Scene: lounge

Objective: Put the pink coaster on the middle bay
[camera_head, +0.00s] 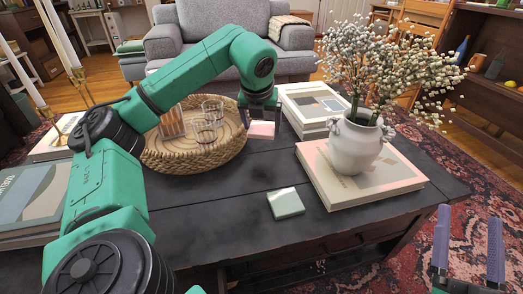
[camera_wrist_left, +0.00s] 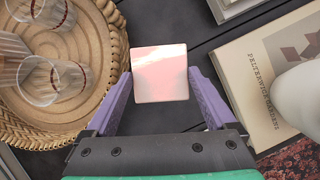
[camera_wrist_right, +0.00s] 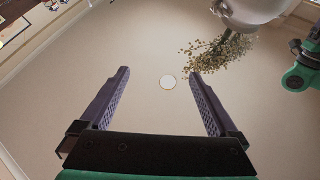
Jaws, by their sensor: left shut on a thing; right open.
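The pink coaster (camera_wrist_left: 159,73) is a square between the purple fingers of my left gripper (camera_wrist_left: 158,95), which is shut on it. In the head view the pink coaster (camera_head: 262,130) hangs below my left gripper (camera_head: 261,118), over the dark table beside the right rim of the woven tray. My right gripper (camera_head: 468,245) is open and empty at the lower right, beyond the table edge. It also shows open in the right wrist view (camera_wrist_right: 160,90). A pale green square coaster (camera_head: 286,203) lies on the table's front part. I cannot make out a middle bay.
The round woven tray (camera_head: 217,160) holds several glasses. A white vase (camera_head: 354,146) of flowers stands on a large book (camera_head: 385,183) at the right. A stack of books (camera_head: 312,103) lies behind. Bare dark tabletop (camera_head: 236,190) surrounds the green coaster.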

